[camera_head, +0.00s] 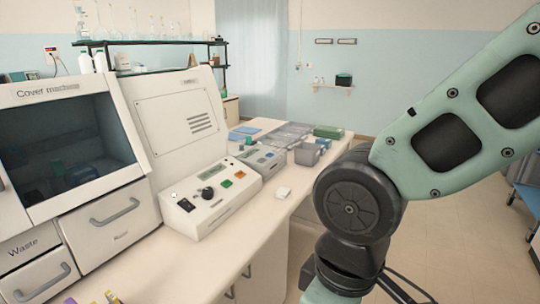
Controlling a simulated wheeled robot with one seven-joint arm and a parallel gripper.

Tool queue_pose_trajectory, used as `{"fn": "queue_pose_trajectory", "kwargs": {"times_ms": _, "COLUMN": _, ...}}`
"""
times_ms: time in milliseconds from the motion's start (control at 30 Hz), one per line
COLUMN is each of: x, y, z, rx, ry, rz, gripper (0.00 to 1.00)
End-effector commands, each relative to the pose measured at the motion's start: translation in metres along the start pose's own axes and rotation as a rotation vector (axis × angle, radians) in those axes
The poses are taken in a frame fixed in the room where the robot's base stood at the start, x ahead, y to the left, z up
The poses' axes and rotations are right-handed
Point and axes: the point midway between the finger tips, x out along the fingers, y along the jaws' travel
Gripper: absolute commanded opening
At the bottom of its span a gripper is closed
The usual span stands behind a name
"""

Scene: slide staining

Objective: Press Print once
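No label reading Print can be made out. A white control panel (245,190) juts from the front of a tall white machine (178,115). On it are an orange button (226,184), a green button (240,174), a black knob (207,193) and small displays. A smaller grey device (266,156) with a display and small buttons stands just behind it; its markings are too small to read. My arm crosses the right side of the view, and my gripper is out of view.
A cabinet marked Cover machine (72,205) stands at the left, with a Waste drawer (22,246) below. Grey trays and a green box (328,131) stand farther back. Floor (445,225) is open at right.

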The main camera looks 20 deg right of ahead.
Motion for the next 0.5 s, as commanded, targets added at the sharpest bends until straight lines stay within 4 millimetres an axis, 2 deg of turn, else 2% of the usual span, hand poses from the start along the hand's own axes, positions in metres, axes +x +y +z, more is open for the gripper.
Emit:
{"fn": "queue_pose_trajectory", "kwargs": {"times_ms": 33, "x": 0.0, "y": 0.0, "z": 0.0, "rx": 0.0, "ry": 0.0, "rz": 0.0, "gripper": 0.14}}
{"fn": "queue_pose_trajectory", "kwargs": {"times_ms": 100, "x": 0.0, "y": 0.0, "z": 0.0, "rx": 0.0, "ry": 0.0, "rz": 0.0, "gripper": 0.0}}
{"fn": "queue_pose_trajectory", "kwargs": {"times_ms": 500, "x": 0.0, "y": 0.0, "z": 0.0, "rx": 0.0, "ry": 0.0, "rz": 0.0, "gripper": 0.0}}
